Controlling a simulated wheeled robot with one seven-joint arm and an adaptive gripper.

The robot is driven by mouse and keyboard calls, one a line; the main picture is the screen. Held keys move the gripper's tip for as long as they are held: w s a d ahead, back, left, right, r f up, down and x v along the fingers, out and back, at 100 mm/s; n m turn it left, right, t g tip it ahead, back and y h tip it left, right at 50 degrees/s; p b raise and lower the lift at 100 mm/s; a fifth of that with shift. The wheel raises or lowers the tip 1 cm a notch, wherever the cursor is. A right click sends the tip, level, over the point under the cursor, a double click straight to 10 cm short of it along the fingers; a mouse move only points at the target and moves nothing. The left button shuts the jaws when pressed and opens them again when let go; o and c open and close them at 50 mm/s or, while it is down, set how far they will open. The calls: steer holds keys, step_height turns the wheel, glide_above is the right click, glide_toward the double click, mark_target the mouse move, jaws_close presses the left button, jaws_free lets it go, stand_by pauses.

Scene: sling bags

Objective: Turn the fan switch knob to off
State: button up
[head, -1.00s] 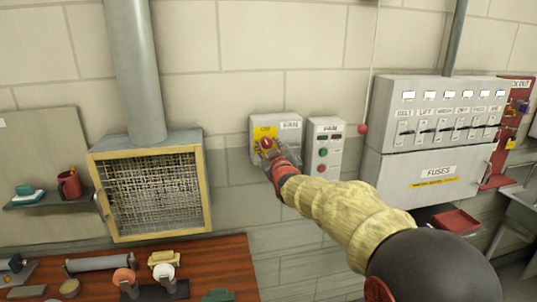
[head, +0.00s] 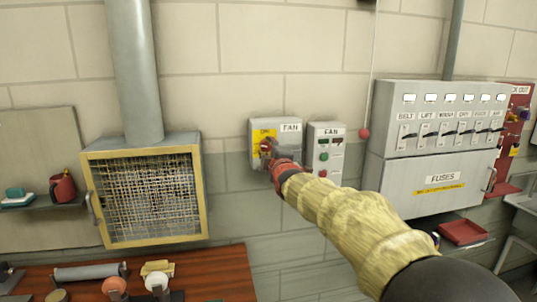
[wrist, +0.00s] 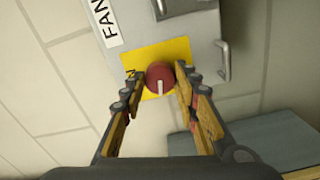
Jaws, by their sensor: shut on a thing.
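The fan switch box (head: 290,139) is a grey box labelled FAN on the wall. A yellow plate (head: 258,135) on it carries a round red knob (wrist: 160,76), which also shows in the wrist view beside the FAN label. The knob's white mark points down in the wrist picture. Lettering on the plate is partly hidden by a finger. My gripper (wrist: 159,79) is shut on the knob, one finger on each side. In the head view my gripper (head: 268,153) covers much of the knob.
A second FAN box (head: 325,147) with green and red buttons hangs just right of the switch box. A red ball on a cord (head: 363,133) and the fuse cabinet (head: 436,185) are farther right. A mesh-fronted box (head: 150,195) is left, above a wooden bench (head: 215,272).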

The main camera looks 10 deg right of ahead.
steer(key=shift+n+b, duration=0.5)
steer(key=shift+n, duration=0.6)
steer(key=o, duration=1.2)
steer(key=shift+c, duration=0.2)
steer(key=s, duration=1.2)
